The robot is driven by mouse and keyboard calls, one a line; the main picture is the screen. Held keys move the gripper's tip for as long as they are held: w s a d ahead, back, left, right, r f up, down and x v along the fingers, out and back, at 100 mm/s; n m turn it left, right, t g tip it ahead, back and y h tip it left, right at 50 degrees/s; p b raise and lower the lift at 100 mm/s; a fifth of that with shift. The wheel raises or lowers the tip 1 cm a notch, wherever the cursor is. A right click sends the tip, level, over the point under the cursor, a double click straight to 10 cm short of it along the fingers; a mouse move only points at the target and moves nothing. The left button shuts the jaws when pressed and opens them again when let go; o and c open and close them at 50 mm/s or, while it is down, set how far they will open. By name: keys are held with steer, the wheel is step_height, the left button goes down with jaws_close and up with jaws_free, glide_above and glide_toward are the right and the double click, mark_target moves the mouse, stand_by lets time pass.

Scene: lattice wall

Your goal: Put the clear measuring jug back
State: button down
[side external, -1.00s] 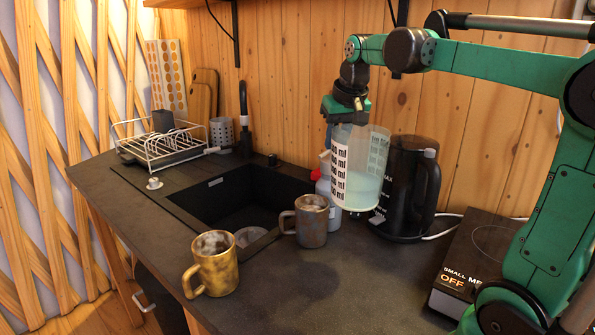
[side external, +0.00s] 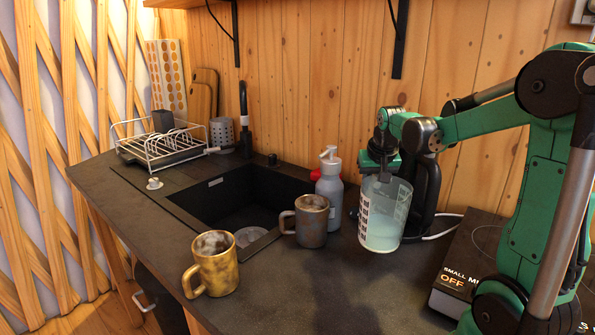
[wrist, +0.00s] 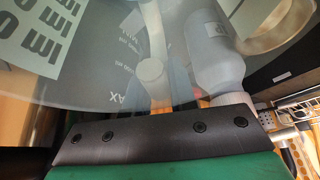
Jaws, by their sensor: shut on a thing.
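The clear measuring jug (side external: 381,222) has black volume marks and pale liquid in its lower part. In the side view it is slightly tilted, low over the counter in front of the black kettle (side external: 430,190). I cannot tell whether its base touches the counter. My gripper (side external: 379,170) is shut on the jug at its upper rim; the fingertips are partly hidden. In the wrist view the jug's clear wall (wrist: 90,85) with large printed letters fills much of the picture, beyond my gripper's dark edge.
A grey pump bottle (side external: 329,195) and a dark mug (side external: 311,222) stand left of the jug. A gold mug (side external: 212,264) is at the front edge by the sink (side external: 245,200). A dish rack (side external: 160,147) is far left. A hotplate (side external: 465,265) is right. The front counter (side external: 330,290) is clear.

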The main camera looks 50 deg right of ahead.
steer(key=shift+f, duration=3)
steer(key=c, duration=0.7)
jaws_free()
steer(key=shift+f, duration=0.1)
steer(key=v, duration=1.2)
steer(key=a+f+n+t+y, duration=0.1)
steer(key=a+n, duration=0.2)
steer(key=a, duration=0.4)
steer(key=w+a+f+n+t+y, duration=0.1)
steer(key=a+n, duration=0.2)
steer(key=a, duration=0.4)
steer(key=a+f+n+t+y, duration=0.1)
steer(key=a+f+n+t, duration=0.1)
steer(key=a, duration=0.5)
steer(key=shift+w+n, duration=0.2)
steer(key=shift+n, duration=0.5)
steer(key=shift+d, duration=0.1)
